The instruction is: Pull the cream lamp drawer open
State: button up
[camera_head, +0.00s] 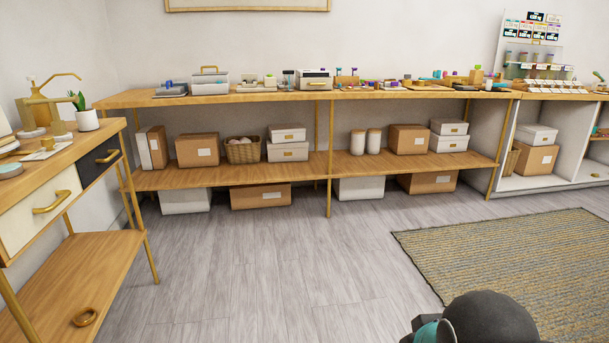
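A cream drawer (30,222) with a brass bar handle (52,201) is in the front of the wooden side table at the left. Its front looks flush with the table, so it appears shut. A dark drawer (98,166) with a similar brass handle (108,156) sits to its right, also apparently shut. I cannot tell from the picture whether the cream drawer is the lamp drawer. My gripper is not in view; only a dark rounded part of my own arm with a teal piece shows at the bottom right, far from the drawers.
The side table (95,136) carries a brass stand (45,108) and a potted plant (87,118). A long workbench (225,98) lines the back wall. The grey floor (260,270) is clear; a rug (510,255) lies right.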

aim_at(306, 82)
jog(key=i, duration=3.35)
jog(key=z, duration=0.65)
jog(key=i, duration=0.5)
jog(key=u, duration=1.45)
